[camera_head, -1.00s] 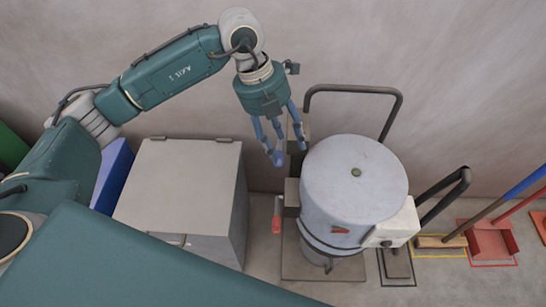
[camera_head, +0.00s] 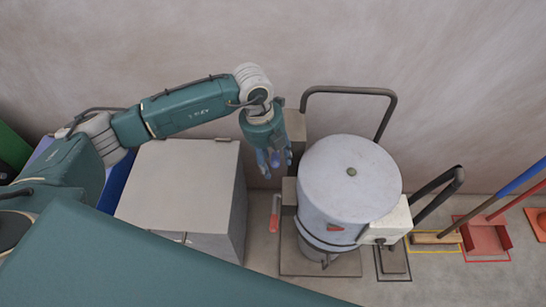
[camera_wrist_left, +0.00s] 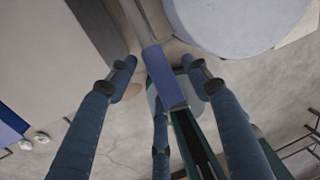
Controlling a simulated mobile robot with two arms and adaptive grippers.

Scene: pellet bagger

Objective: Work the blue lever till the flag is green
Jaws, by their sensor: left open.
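The blue lever shows in the left wrist view as a blue grip (camera_wrist_left: 165,78) on a grey bar. In the head view I cannot make it out clearly behind my fingers. My left gripper (camera_head: 270,165) is open, fingers pointing down, left of the grey drum machine (camera_head: 352,185). In the left wrist view my gripper's fingers (camera_wrist_left: 163,85) stand apart on both sides of the blue grip; I cannot tell whether they touch it. A small red flag (camera_head: 335,228) shows on the drum's front. My right gripper is not in view.
A grey box (camera_head: 180,185) stands left of the machine. A black bent bar (camera_head: 440,190) and a tall bar loop (camera_head: 350,90) flank the drum. A red dustpan (camera_head: 485,238) lies at right. The wall is close behind.

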